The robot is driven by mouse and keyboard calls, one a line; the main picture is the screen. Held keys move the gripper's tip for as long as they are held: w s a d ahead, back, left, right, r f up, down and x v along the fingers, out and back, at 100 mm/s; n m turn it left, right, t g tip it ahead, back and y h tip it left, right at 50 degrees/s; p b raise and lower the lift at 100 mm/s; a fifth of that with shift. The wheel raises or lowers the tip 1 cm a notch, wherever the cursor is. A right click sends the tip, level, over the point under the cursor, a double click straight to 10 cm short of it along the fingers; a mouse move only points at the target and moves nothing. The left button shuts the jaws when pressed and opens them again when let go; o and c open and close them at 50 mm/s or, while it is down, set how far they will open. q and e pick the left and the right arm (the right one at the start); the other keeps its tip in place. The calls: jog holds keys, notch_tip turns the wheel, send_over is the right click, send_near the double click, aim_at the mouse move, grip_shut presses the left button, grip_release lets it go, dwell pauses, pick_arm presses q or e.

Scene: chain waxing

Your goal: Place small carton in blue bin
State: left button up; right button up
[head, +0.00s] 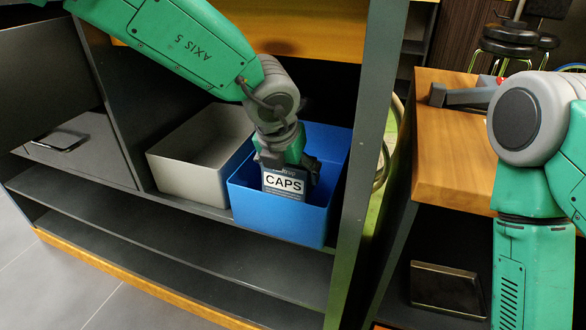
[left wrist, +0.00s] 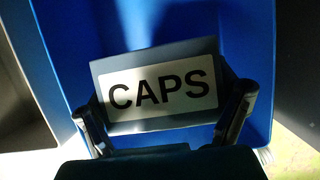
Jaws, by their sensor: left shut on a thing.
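The small carton (head: 284,184) is dark grey-blue with a white label reading "CAPS". My left gripper (head: 288,168) is shut on it, with a finger at each side. The carton is at the opening of the blue bin (head: 277,220), partly behind its front wall edge. In the left wrist view the carton (left wrist: 160,88) lies between the two fingers (left wrist: 168,122), with the blue bin's walls (left wrist: 247,60) around it. Whether the carton touches the bin floor is hidden. My right arm shows at the right, but its gripper is not clearly seen.
A grey bin (head: 185,172) stands left of the blue bin on the same shelf. A dark upright post (head: 360,150) is close on the right. A wooden bench (head: 440,150) stands further right, with a dark flat box (head: 447,287) below. The lower shelf (head: 180,255) is empty.

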pick_arm(q)
jog(key=o, duration=1.6)
jog(key=shift+a, duration=0.2)
jog(key=shift+c, duration=0.2)
jog(key=shift+d, duration=0.3)
jog(key=shift+d+r, duration=0.1)
jog(key=shift+r, duration=0.3)
jog(key=p+v, duration=0.2)
jog(key=v, duration=0.3)
jog(key=shift+w+r+p, duration=0.15)
jog(key=shift+r+p, duration=0.1)
jog(key=shift+p, duration=0.1)
jog(key=s+a, duration=0.4)
jog(key=s, duration=0.7)
jog(key=shift+s+a+p, duration=0.2)
jog(key=shift+s+p, duration=0.15)
jog(key=shift+p, duration=0.05)
